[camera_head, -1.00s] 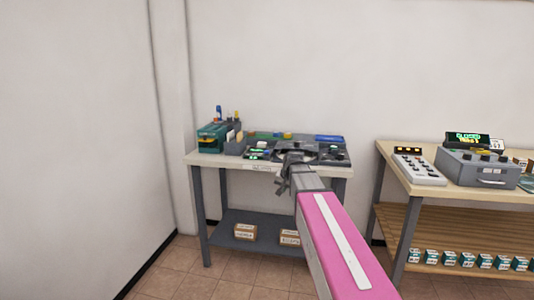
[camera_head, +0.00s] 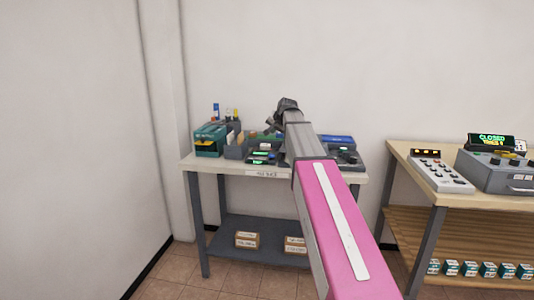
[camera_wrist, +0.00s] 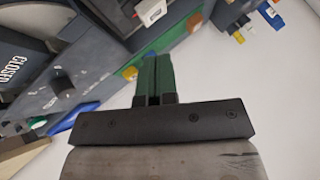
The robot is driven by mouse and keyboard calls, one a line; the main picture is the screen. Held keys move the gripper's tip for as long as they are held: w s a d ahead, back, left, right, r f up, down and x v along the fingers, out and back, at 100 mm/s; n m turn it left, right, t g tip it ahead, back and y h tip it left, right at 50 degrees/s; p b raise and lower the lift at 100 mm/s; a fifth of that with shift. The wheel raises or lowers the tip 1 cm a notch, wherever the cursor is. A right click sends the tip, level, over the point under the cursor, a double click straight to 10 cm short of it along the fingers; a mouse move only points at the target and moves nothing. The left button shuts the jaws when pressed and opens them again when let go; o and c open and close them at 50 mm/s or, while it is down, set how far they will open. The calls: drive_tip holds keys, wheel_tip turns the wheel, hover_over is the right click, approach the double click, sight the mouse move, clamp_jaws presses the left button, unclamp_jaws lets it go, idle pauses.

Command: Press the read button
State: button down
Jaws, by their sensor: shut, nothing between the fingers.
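My gripper (camera_head: 272,126) is above the back of the left workbench (camera_head: 245,165), shut and empty. In the wrist view its two fingers (camera_wrist: 154,62) lie together over the edge of a grey panel (camera_wrist: 70,80) with a dark knob (camera_wrist: 65,88). No button that I can identify as the read button shows. A dark control unit (camera_head: 346,157) with knobs stands on the right of the bench, and a small unit with green lit displays (camera_head: 262,157) stands in the middle. My arm hides the space between them.
A teal device (camera_head: 208,140) and a grey holder with upright items (camera_head: 233,147) stand at the bench's left. Boxes (camera_head: 247,240) lie on its lower shelf. A second table (camera_head: 400,160) at right bears a keypad unit (camera_head: 440,172) and a grey machine with a lit display (camera_head: 491,140).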

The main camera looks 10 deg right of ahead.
sight(273, 155)
drive_tip(key=shift+w, duration=0.2)
drive_tip(key=shift+f, duration=4.35)
drive_tip(key=shift+f, duration=0.9)
drive_tip(key=shift+r, duration=0.9)
